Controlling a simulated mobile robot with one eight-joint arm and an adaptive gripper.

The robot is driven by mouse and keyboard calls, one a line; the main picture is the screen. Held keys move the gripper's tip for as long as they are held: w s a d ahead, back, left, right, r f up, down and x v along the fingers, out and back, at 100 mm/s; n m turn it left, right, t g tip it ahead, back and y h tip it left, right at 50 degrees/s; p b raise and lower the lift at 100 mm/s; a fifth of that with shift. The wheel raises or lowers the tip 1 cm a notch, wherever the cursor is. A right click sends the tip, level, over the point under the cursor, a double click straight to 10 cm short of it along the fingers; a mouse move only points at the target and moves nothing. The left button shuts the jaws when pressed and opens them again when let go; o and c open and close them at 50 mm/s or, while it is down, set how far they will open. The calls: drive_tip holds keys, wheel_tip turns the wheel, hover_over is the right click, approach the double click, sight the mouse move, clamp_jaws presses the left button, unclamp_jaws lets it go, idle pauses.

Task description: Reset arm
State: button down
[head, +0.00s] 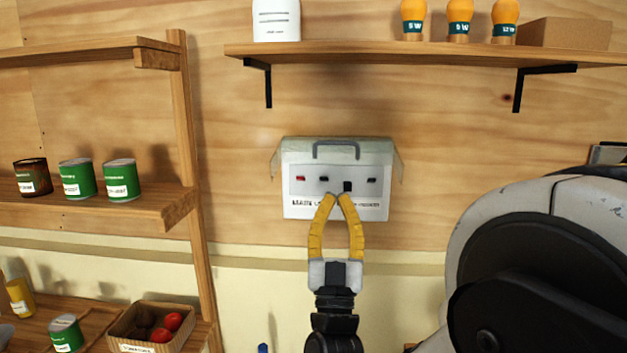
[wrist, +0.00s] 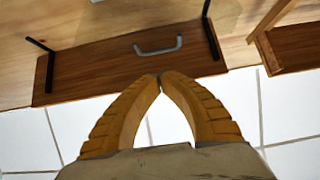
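My gripper (head: 336,198) points up in the head view, in front of a pale grey switch box (head: 300,211) on the plywood wall. Its two yellow fingers bow outward and their tips meet, with nothing seen between them. The tips overlap the lower part of the box's panel, close to a dark switch (head: 348,186); I cannot tell whether they touch it. In the wrist view my gripper (wrist: 160,79) also shows its tips together, below a grey handle (wrist: 158,48) seen against a brown board.
A wall shelf (head: 400,51) above the box holds a white container (head: 276,20), several orange-topped bulbs and a cardboard box (head: 565,33). Shelving (head: 180,150) at left holds green cans (head: 121,181) and a produce box (head: 150,326). My own arm fills the lower right.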

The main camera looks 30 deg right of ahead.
drive_tip(key=w+a+f+n+g+y+b, duration=0.2)
drive_tip(key=a+f+n+g+y, duration=0.2)
drive_tip(key=a+f+y, duration=0.4)
drive_tip(key=w+a+f+n+g+y+b, duration=0.1)
drive_tip(key=w+a+f+n+g+y, duration=0.2)
drive_tip(key=f+y, duration=0.45)
drive_tip(key=s+a+f+g+b, duration=0.1)
drive_tip(key=s+a+f+g, duration=0.2)
drive_tip(key=s+f+g, duration=0.6)
drive_tip(key=s+f, duration=0.7)
drive_tip(key=s, duration=0.1)
drive_tip(key=shift+s+b, duration=0.2)
drive_tip(key=shift+b, duration=0.15)
drive_tip(key=shift+r+h, duration=0.1)
drive_tip(key=shift+h, duration=0.15)
idle(0.3)
